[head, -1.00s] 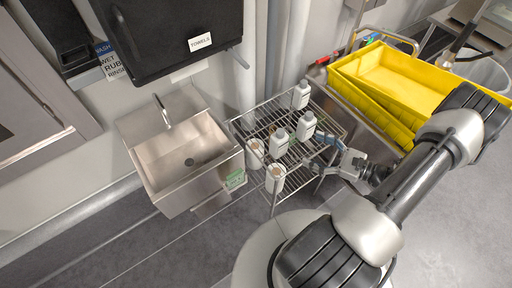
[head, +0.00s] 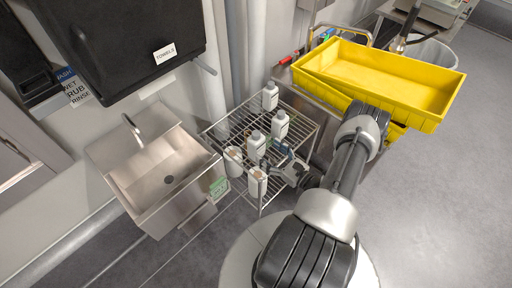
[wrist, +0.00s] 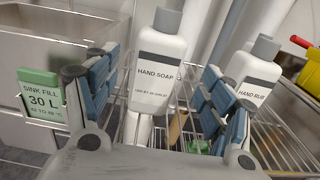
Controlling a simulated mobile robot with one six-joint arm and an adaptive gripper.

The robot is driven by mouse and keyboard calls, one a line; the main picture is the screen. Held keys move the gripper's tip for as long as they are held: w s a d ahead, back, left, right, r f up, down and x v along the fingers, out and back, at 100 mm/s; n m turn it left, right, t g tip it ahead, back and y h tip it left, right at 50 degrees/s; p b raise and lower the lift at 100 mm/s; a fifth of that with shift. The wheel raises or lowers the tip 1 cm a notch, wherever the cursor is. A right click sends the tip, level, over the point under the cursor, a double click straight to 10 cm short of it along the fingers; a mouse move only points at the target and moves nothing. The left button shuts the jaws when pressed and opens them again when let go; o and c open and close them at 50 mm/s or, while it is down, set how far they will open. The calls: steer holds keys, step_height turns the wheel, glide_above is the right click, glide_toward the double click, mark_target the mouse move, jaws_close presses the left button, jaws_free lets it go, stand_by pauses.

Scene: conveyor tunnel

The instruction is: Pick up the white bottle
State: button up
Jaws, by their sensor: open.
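Several white bottles stand on a wire rack. A white bottle labelled HAND SOAP (wrist: 160,62) stands upright between my open fingers in the wrist view. It appears to be the white bottle (head: 256,146) near the fingers in the head view. My gripper (head: 274,160) is open at the rack's front right side; it also shows in the wrist view (wrist: 160,85). I cannot tell whether a finger touches the bottle. A second white bottle labelled HAND RUB (wrist: 255,72) stands behind and to the right; its lower part is partly hidden by the right finger.
The wire rack (head: 302,113) also holds a bottle at the back (head: 270,97) and white containers at the front (head: 257,183). A steel sink (head: 140,170) with a green label stands left. Yellow bins (head: 385,75) are at right. The floor at right is clear.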

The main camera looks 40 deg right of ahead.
mark_target(261, 146)
steer(key=shift+w+a+b, duration=0.2)
steer(key=shift+w+b, duration=0.1)
steer(key=shift+w, duration=1.4)
steer(key=shift+w+a+b, duration=0.2)
steer(key=shift+w+b, duration=0.05)
steer(key=shift+w, duration=1.45)
steer(key=shift+c, duration=0.4)
steer(key=shift+r, duration=0.1)
steer(key=c, duration=1.4)
steer(key=shift+r, duration=0.1)
step_height(261, 146, up, 20)
steer(key=p, duration=0.5)
steer(key=o, duration=0.9)
jaws_close()
